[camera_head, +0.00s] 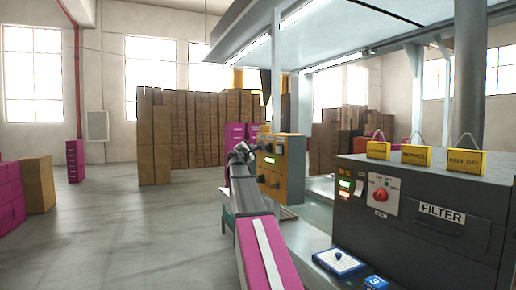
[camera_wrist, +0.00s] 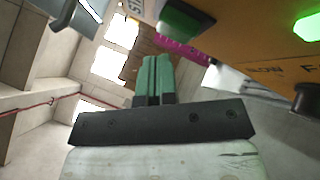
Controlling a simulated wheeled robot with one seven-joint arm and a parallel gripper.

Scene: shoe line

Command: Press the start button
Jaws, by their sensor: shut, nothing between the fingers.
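My gripper (camera_wrist: 154,64) is shut, its two green fingers together and empty in the wrist view. A green button (camera_wrist: 184,22) in a dark housing sticks out from the yellow-orange control panel (camera_wrist: 250,38), just above and to the right of my fingertips in the picture. A white label beside it is cut off and only partly legible. I cannot tell whether the fingers touch the button; a small gap seems to show. In the head view my gripper (camera_head: 240,153) is at the left side of the yellow control box (camera_head: 288,171), and the button cannot be made out there.
A lit green indicator (camera_wrist: 308,27) and a dark knob (camera_wrist: 306,98) are on the panel. In the head view a grey filter machine (camera_head: 430,225) with a red knob (camera_head: 381,195) stands at right. Stacked brown boxes (camera_head: 200,135) stand behind.

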